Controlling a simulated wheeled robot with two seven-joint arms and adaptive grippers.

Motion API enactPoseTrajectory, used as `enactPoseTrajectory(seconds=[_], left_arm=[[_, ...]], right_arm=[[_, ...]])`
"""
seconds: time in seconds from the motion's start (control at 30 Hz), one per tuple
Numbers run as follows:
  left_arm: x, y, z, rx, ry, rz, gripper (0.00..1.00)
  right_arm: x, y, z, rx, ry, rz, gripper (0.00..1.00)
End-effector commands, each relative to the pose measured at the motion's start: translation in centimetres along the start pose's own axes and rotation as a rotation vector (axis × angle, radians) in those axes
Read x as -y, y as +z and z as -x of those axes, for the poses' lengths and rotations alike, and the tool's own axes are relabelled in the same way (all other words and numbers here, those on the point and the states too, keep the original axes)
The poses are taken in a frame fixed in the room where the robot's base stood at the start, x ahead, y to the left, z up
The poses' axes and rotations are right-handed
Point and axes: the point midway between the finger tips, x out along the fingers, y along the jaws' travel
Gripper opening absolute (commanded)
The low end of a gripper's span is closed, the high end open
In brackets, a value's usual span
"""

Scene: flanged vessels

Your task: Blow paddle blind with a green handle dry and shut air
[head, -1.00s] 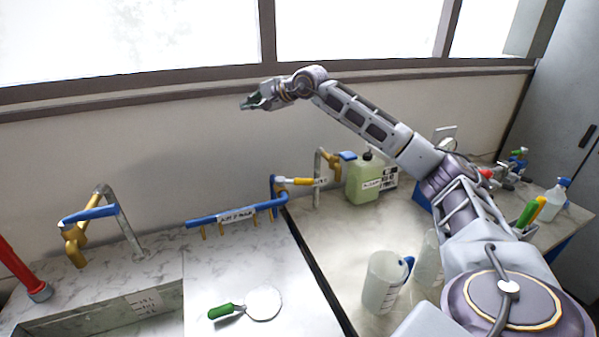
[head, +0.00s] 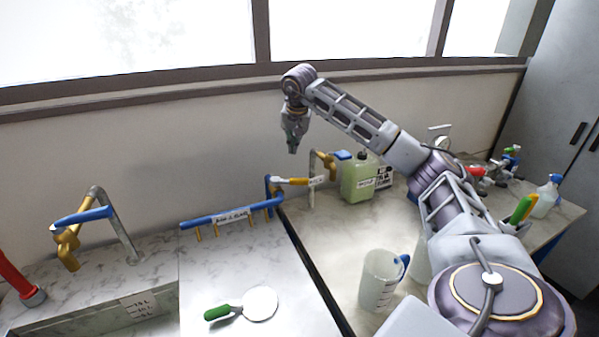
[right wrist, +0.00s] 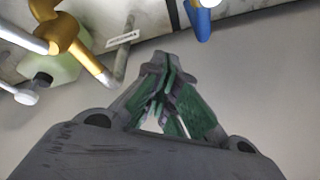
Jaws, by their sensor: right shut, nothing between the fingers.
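A blue pipe (head: 232,217) with several small brass nozzles and a label runs along the wall side above the drainer. At its right end is a valve with a yellow and white lever (head: 291,181). My right gripper (head: 292,150) is shut and empty, pointing down above that lever, apart from it. In the right wrist view its closed fingers (right wrist: 164,72) show with nothing between them. My left gripper is not in view.
A brass tap (head: 327,160) and a green jerrycan (head: 357,180) stand right of the valve. A clear jug (head: 380,281) stands on the counter. A sink with a blue-lever tap (head: 83,214) is at left. The drainer around the blind is clear.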

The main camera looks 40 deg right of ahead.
Motion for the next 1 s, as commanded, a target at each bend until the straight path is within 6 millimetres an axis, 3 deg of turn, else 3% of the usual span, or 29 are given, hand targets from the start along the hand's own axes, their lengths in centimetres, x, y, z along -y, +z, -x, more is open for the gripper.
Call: enactPoseTrajectory(seconds=[0.2, 0.77, 1.0], left_arm=[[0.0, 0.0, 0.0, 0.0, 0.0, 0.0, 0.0], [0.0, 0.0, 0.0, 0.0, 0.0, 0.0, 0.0], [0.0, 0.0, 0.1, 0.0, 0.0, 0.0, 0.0]], right_arm=[[-2.2, 1.0, 0.1, 0.05, 0.096, 0.126, 0.0], [-2.1, 0.9, 0.1, 0.051, 0.092, 0.182, 0.0], [-2.2, 1.0, -0.9, 0.053, 0.093, 0.182, 0.0]])
